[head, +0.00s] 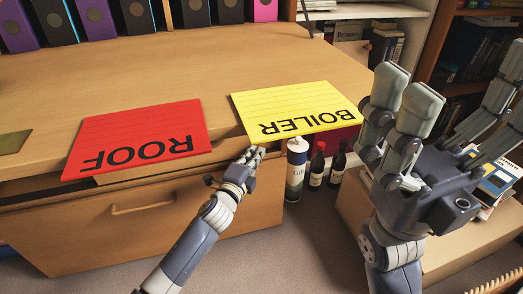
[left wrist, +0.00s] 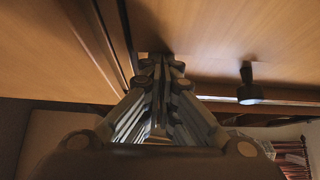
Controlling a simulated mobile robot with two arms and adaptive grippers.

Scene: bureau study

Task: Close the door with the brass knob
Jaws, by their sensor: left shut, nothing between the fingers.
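My left gripper (head: 250,157) is shut and empty at the front edge of the wooden desk, just below the yellow BOILER card. In the left wrist view its closed fingers (left wrist: 158,65) point at wooden panels with a dark gap between them. A dark knob (left wrist: 248,88) stands out from the panel to the right of the fingertips, apart from them. Its colour does not read as brass in this light. I cannot tell how far that panel stands open. My right gripper (head: 450,105) is open and empty, raised at the right with its fingers spread.
A red ROOF card (head: 140,135) and a yellow BOILER card (head: 295,108) lie on the desk (head: 190,65). A front with a bar handle (head: 142,208) is below. A white tube (head: 296,170) and dark bottles (head: 317,165) stand beside the desk, near bookshelves.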

